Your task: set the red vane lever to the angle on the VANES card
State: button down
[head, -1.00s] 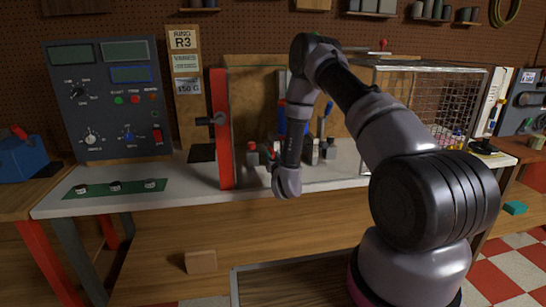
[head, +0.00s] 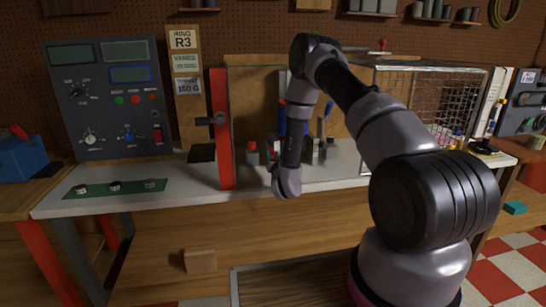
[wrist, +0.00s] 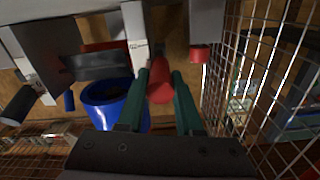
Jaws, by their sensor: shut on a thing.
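In the wrist view my gripper (wrist: 160,78) has its two green fingers closed on a red rounded grip (wrist: 161,88), which looks like the red vane lever's handle. Its pivot and any angle marks are not readable there. In the head view the gripper is mostly hidden behind my forearm, near the bench's front middle. The VANES card (head: 186,63) hangs on the wooden board behind the bench; its text is too small to read.
In the wrist view a blue round part (wrist: 107,98) lies left of the fingers, wire mesh (wrist: 246,75) stands close on the right, and another red cylinder (wrist: 200,54) is nearby. A red post (head: 222,130) stands left of my forearm. A grey control panel (head: 105,100) stands further left.

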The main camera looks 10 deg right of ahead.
dwell(0.3)
jog(key=shift+w+r, duration=0.15)
jog(key=shift+r, duration=1.1)
jog(key=c, duration=0.6)
grip_release()
jog(key=shift+f, duration=0.1)
jog(key=s, duration=1.1)
